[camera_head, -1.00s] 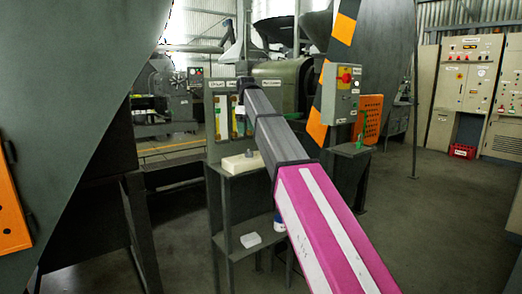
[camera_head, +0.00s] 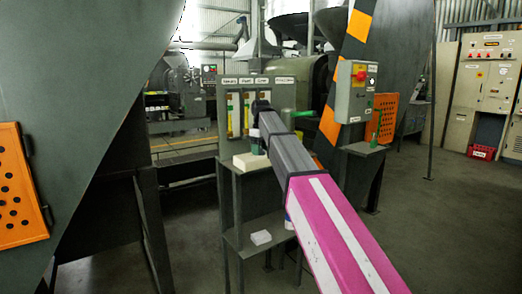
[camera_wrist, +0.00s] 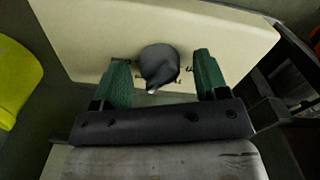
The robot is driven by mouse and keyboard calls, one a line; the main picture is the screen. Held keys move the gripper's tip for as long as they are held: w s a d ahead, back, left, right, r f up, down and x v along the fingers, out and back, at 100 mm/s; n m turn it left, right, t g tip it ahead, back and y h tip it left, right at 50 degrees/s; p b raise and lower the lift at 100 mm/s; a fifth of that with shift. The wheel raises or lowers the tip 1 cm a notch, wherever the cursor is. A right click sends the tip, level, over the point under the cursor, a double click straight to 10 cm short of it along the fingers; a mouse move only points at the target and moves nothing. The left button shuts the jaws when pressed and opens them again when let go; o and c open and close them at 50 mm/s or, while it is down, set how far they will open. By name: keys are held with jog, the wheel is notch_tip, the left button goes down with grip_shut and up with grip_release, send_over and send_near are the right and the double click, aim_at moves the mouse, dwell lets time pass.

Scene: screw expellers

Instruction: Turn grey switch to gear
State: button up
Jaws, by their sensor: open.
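The grey switch (camera_wrist: 159,66) is a round knob with a pointed, pale-tipped end on a cream box (camera_wrist: 220,28). In the wrist view its tip points down, toward my gripper's palm. Small marks stand around it, too small to read. My gripper (camera_wrist: 161,60) is open, with one green finger left of the knob and one right of it. A gap shows on each side, so neither finger seems to touch it. In the head view the cream box (camera_head: 246,162) sits on a dark metal stand, and my gripper (camera_head: 257,142) is over it, hiding the switch.
A labelled panel with yellow strips (camera_head: 235,113) rises behind the box. A grey control box with a red knob (camera_head: 357,91) stands to the right. A white block (camera_head: 261,238) lies on the lower shelf. A yellow object (camera_wrist: 14,80) shows at left in the wrist view.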

jog(key=c, duration=0.9)
jog(key=shift+m, duration=0.3)
jog(key=m, duration=0.9)
jog(key=shift+m, duration=0.3)
jog(key=o, duration=0.9)
